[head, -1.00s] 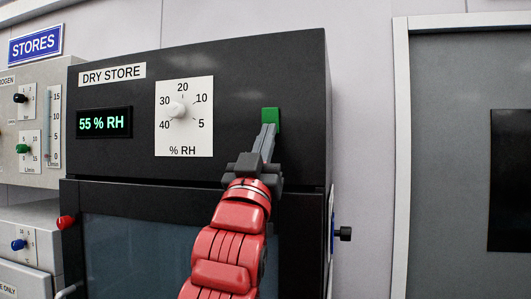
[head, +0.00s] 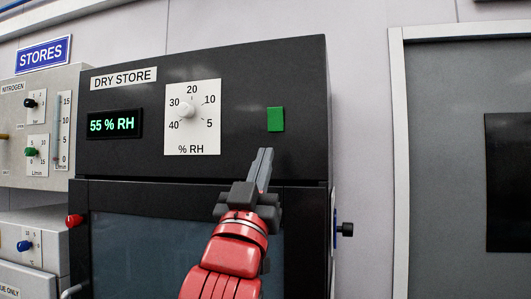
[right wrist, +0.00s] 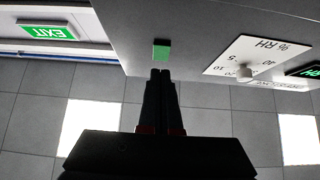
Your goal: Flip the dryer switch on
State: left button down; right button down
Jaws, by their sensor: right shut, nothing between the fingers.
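The dry store cabinet (head: 245,75) is black, with a green rectangular switch (head: 276,119) on the right of its front panel. Its display (head: 111,124) reads 55 % RH. A white dial plate (head: 204,140) with a white knob (head: 187,110) sits left of the switch. My right gripper (head: 264,152) is shut and empty, below the switch and apart from it in the head view. In the right wrist view the shut fingertips (right wrist: 161,73) point toward the green switch (right wrist: 161,50), with a small gap. My left gripper is not in view.
A nitrogen panel (head: 40,125) with knobs stands at the left. A red knob (head: 74,220) is at the cabinet's lower left, and a black knob (head: 345,229) projects at its right side. A grey door (head: 450,80) is at the far right. An exit sign (right wrist: 55,32) shows in the wrist view.

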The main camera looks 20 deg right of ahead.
jog(key=b+v, duration=0.1)
jog(key=v, duration=0.4)
jog(key=shift+f, duration=0.1)
jog(key=shift+a, duration=0.15)
